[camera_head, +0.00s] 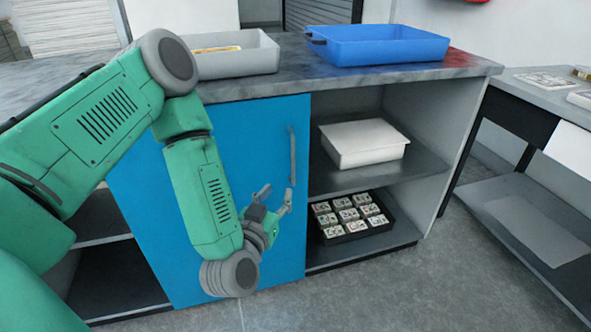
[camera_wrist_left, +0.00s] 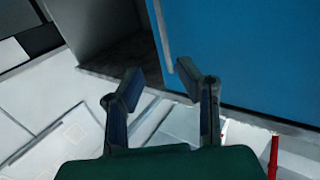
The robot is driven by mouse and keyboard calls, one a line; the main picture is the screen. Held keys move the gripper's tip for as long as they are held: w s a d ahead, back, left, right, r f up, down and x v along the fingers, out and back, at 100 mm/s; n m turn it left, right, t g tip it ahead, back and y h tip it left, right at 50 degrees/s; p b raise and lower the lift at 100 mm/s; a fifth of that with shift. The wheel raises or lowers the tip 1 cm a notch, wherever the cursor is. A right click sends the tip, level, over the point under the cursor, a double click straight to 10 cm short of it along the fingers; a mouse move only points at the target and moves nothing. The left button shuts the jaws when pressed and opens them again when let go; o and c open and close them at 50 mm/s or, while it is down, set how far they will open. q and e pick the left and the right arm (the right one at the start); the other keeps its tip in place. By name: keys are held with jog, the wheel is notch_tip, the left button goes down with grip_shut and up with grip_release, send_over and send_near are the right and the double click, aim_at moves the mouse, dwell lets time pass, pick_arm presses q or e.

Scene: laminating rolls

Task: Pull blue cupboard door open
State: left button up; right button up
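The blue cupboard door (camera_head: 262,130) stands upright in the middle of the counter's front and looks shut. Its grey vertical handle (camera_head: 292,155) is near the door's right edge. My left gripper (camera_head: 275,197) is in front of the door, just below and left of the handle's lower end. Its two fingers are apart with nothing between them. In the left wrist view the open fingers (camera_wrist_left: 158,80) point toward the edge of the blue door (camera_wrist_left: 245,50). A grey bar there, at the door's edge, looks like the handle (camera_wrist_left: 161,38). My left forearm hides part of the door. My right gripper is not in view.
A grey tray (camera_head: 240,62) and a blue tray (camera_head: 385,47) stand on the countertop (camera_head: 450,69). Right of the door, open shelves hold a white box (camera_head: 362,144) and a black tray of small items (camera_head: 377,231). A side table (camera_head: 540,100) stands at right. Floor before the shelves is clear.

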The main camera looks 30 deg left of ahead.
aim_at(292, 160)
pick_arm(q)
jog(key=b+x, duration=0.1)
jog(key=x, duration=0.3)
jog(key=b+x, duration=0.1)
jog(key=x, duration=0.4)
jog(key=b+x, duration=0.1)
jog(key=x, duration=0.4)
jog(key=shift+s+a+r, duration=0.1)
jog(key=shift+a+r, duration=0.25)
jog(key=shift+a, duration=0.05)
grip_shut()
